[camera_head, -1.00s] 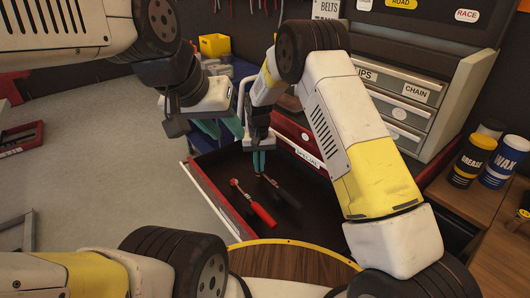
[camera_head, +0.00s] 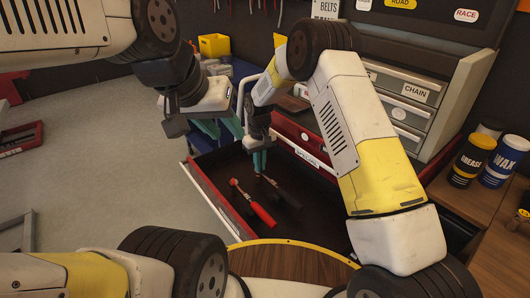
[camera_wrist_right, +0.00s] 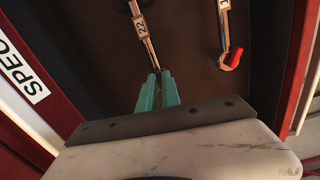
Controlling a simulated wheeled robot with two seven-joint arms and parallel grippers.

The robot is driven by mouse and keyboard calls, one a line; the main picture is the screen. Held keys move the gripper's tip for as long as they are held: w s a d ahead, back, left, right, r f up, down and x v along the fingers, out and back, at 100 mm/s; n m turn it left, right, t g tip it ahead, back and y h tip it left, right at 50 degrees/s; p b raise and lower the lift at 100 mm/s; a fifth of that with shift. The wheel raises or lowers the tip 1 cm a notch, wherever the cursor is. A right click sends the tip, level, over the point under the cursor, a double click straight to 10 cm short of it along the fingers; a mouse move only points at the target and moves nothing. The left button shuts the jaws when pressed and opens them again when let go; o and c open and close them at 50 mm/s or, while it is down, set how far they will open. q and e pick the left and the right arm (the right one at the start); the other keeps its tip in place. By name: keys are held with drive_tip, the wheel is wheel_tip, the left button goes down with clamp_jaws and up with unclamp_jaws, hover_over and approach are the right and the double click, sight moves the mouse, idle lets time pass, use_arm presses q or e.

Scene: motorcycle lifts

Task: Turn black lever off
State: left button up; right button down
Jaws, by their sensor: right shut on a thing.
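The black-handled wrench (camera_head: 286,193) lies in an open drawer. In the right wrist view its shaft (camera_wrist_right: 145,40) bears a label "22". My right gripper (camera_head: 259,171) points down at the wrench's head end; in the wrist view its teal fingertips (camera_wrist_right: 158,78) are closed together there. The fingers hide the black lever itself, so its position cannot be told. A red-handled wrench (camera_head: 254,205) lies beside it; its red lever (camera_wrist_right: 236,57) shows in the wrist view. My left gripper (camera_head: 222,135) hangs above the drawer's far left side, fingers apart, empty.
The red-fronted drawer (camera_head: 217,204) surrounds the wrenches with raised walls. A grey cabinet (camera_head: 405,112) stands behind right. Grease (camera_head: 473,160) and wax (camera_head: 501,163) cans stand at right. A round wooden surface (camera_head: 290,262) is at the front.

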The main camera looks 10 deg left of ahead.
drive_tip(key=n, duration=0.5)
drive_tip(key=shift+w+d, duration=0.15)
drive_tip(key=shift+w, duration=0.05)
idle(1.2)
drive_tip(key=c, duration=1.5)
unclamp_jaws()
drive_tip(key=shift+c, duration=0.2)
wheel_tip(320, 180, up, 8)
drive_tip(key=shift+f, duration=0.1)
